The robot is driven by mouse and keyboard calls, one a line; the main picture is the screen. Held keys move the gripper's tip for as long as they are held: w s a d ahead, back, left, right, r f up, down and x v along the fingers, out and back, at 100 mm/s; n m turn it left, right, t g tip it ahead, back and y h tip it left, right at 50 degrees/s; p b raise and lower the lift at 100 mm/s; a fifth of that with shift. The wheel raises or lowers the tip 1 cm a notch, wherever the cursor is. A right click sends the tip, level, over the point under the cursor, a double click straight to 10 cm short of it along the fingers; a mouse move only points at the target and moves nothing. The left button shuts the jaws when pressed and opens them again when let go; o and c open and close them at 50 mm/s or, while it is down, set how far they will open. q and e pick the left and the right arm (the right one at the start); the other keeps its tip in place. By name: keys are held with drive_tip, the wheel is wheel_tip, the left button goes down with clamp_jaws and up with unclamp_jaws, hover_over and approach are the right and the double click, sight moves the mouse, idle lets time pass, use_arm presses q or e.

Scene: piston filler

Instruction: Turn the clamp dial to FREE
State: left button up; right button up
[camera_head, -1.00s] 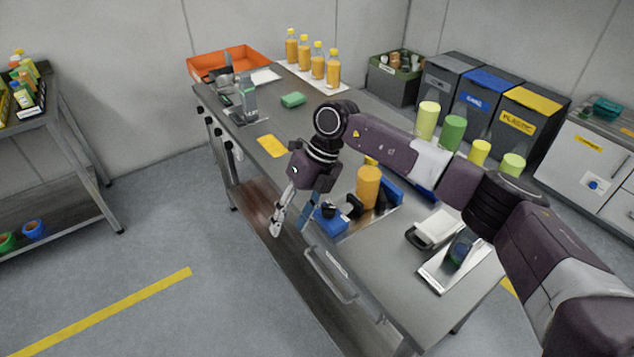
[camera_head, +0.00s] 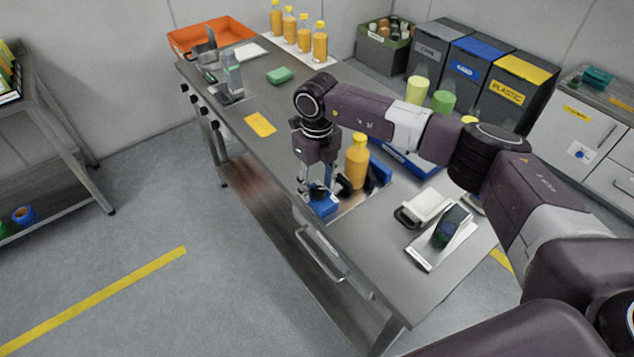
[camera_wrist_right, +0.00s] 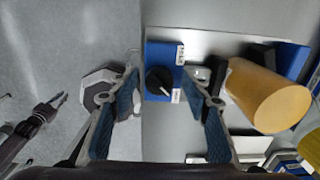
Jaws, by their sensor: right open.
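The clamp dial is a black round knob (camera_wrist_right: 159,82) on a blue block (camera_wrist_right: 157,55) in the right wrist view. A white mark on the knob points toward the lower right, near the lower of two white labels; their lettering is too small to read. In the head view the blue block (camera_head: 323,208) sits near the table's front edge, partly hidden by my right gripper (camera_head: 316,188). My right gripper is open and points down, its fingers on either side of the dial, with no clear contact. My left gripper (camera_wrist_right: 57,103) shows small at the wrist view's left; its opening is unclear.
An orange bottle (camera_head: 357,165) stands close beside the blue block. A yellow card (camera_head: 260,125) and green sponge (camera_head: 279,75) lie farther back, with bare tabletop between.

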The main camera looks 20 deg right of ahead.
drive_tip(key=c, duration=1.2)
drive_tip(key=shift+o, duration=0.2)
drive_tip(key=shift+f+n+b, duration=0.2)
drive_tip(key=shift+n+b, duration=0.6)
drive_tip(key=shift+b, duration=0.35)
drive_tip(key=n+b, duration=0.5)
drive_tip(key=shift+a, duration=0.1)
drive_tip(key=n+b, duration=0.4)
drive_tip(key=n, duration=0.1)
drive_tip(key=shift+s+r+n, duration=0.1)
drive_tip(key=shift+n, duration=0.2)
drive_tip(key=n+b, duration=0.1)
drive_tip(key=n, duration=0.1)
drive_tip(key=shift+n, duration=0.3)
use_arm(q)
wheel_tip(320, 180, down, 14)
drive_tip(key=b, duration=0.1)
drive_tip(key=shift+w+r, duration=0.15)
use_arm(e)
drive_tip(key=shift+s+r+n, duration=0.1)
drive_tip(key=shift+r+n, duration=0.05)
drive_tip(key=shift+n, duration=1.35)
